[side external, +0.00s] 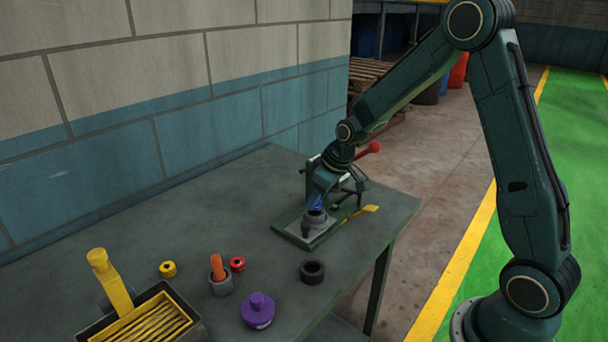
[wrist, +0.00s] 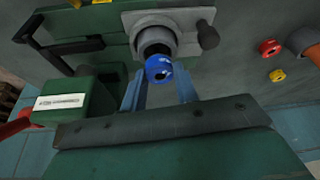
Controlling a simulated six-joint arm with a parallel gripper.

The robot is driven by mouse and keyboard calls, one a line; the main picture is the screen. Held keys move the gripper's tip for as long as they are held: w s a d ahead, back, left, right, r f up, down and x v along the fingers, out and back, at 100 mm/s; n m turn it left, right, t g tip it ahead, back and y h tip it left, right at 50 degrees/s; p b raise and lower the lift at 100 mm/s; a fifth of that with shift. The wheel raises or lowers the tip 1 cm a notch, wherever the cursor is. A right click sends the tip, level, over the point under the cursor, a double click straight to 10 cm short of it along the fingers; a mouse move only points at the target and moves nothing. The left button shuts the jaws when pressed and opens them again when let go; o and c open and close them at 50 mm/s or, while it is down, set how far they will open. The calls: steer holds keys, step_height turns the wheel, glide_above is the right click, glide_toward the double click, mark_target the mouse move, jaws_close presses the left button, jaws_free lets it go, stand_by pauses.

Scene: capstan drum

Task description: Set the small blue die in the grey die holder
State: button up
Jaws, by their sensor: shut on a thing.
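The small blue die (wrist: 158,69) is a short round piece held between the fingertips of my gripper (wrist: 160,77). In the wrist view it overlaps the near edge of the dark round opening of the grey die holder (wrist: 142,22). In the side view the die holder (side external: 309,227) sits on a green-edged base plate, and my gripper (side external: 317,200) points down just above it. Only a bit of blue shows there, and I cannot separate die from fingers. I cannot tell whether the die touches the holder.
A black ring (side external: 312,271), purple knob (side external: 258,310), red die (side external: 237,263), yellow die (side external: 168,269) and yellow-lined tray (side external: 190,336) stand nearer.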

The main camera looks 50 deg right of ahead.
steer(key=shift+f, duration=0.4)
steer(key=shift+f, duration=0.6)
steer(key=o, duration=1.1)
steer(key=shift+f, duration=0.1)
steer(key=shift+c, duration=0.2)
steer(key=shift+s, duration=0.1)
steer(key=shift+r, duration=0.8)
steer(key=v, duration=1.1)
steer(key=shift+r, duration=0.35)
steer(key=shift+s, duration=0.15)
